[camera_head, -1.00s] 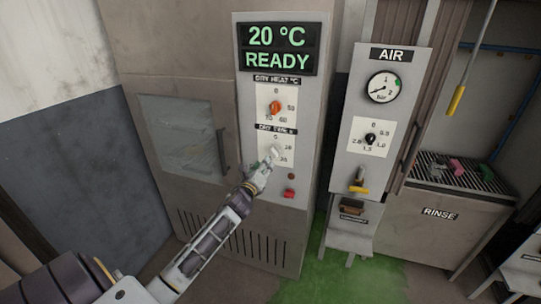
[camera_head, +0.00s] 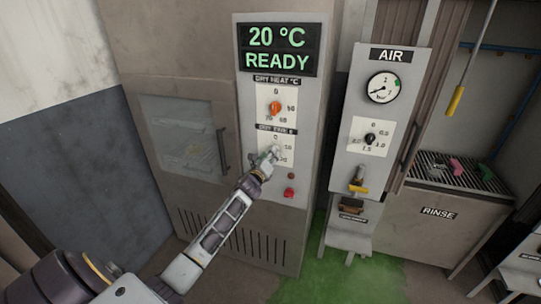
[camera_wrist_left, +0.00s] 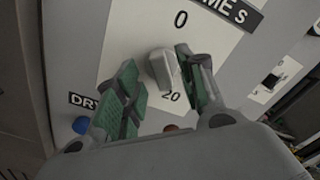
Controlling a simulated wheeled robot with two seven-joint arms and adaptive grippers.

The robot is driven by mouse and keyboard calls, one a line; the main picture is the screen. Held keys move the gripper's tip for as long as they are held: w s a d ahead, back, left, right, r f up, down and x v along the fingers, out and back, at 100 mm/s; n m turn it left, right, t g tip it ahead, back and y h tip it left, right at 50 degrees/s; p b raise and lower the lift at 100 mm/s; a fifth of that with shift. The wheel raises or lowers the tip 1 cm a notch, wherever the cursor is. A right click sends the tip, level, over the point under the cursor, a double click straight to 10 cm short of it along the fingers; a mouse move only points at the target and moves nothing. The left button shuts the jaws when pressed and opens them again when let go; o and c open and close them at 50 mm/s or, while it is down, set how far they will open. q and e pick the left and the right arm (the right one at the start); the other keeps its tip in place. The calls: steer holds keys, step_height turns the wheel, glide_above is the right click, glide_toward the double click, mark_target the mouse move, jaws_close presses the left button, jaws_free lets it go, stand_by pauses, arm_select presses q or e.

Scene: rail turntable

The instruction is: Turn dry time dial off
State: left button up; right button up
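The dry time dial is a pale grey knob (camera_wrist_left: 163,68) on a white scale plate, with a 0 above it and a 20 below it in the left wrist view. In the head view the plate (camera_head: 264,142) sits under the DRY TIME label, and my gripper covers most of the knob. My left gripper (camera_head: 271,155) is at the dial. In the left wrist view its green-padded fingers (camera_wrist_left: 160,90) are apart, with the knob between their tips. The right finger is close to the knob and a gap shows at the left finger; contact is unclear. My right gripper is out of view.
The orange dry heat dial (camera_head: 275,107) is just above, under a display (camera_head: 277,49) reading 20 °C READY. A red button (camera_head: 289,192) sits below right. The air panel (camera_head: 382,110) stands to the right, and an oven window (camera_head: 177,130) is to the left.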

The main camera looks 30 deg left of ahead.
arm_select(q)
steer(key=shift+x, duration=0.75)
steer(key=shift+c, duration=0.3)
jaws_close()
